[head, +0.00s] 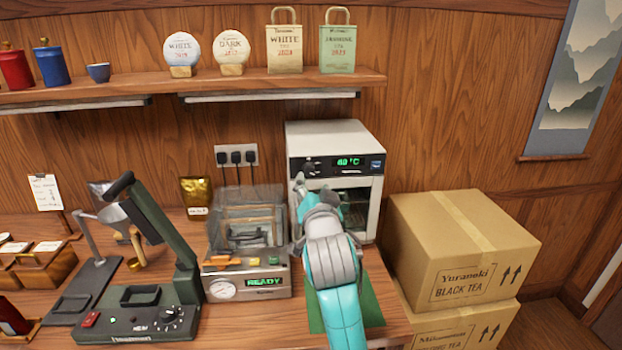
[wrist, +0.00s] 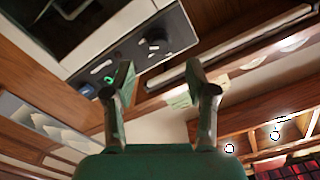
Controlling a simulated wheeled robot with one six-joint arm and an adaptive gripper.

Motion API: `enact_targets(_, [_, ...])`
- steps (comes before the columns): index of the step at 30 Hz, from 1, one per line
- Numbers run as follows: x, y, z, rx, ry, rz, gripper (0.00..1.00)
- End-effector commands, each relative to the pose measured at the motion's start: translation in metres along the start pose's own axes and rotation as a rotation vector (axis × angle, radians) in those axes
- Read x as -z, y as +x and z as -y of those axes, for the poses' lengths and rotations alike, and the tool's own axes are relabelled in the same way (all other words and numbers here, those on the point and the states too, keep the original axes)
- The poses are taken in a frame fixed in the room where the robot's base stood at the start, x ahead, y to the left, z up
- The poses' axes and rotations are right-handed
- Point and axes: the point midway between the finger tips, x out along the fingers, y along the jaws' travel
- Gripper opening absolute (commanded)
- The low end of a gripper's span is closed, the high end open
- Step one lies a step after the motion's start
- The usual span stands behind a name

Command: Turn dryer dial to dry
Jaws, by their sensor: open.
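The dryer (head: 333,138) is a white box with a dark window at the back right of the counter. Its dark top panel has a green display (head: 348,162) that seems to read 40 °C. The dial (wrist: 155,46) is a dark knob with small markings around it in the wrist view; its exact setting is too small to read. My gripper (head: 316,190) is in front of the dryer's left front, just below the panel. In the wrist view its two fingers (wrist: 160,78) are spread apart and empty, with the dial beyond and between them, apparently untouched.
Stacked cardboard boxes (head: 455,235) stand on the right. A shelf (head: 120,86) with tea goods runs above.

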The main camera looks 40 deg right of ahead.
Motion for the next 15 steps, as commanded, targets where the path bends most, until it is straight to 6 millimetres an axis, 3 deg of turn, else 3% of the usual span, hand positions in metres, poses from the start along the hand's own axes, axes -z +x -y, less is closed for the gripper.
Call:
enact_targets(6, [-0.001, -0.039, 0.000, 0.001, 0.000, 0.001, 0.56])
enact_targets(15, [0.000, -0.058, 0.000, 0.000, 0.000, 0.000, 0.56])
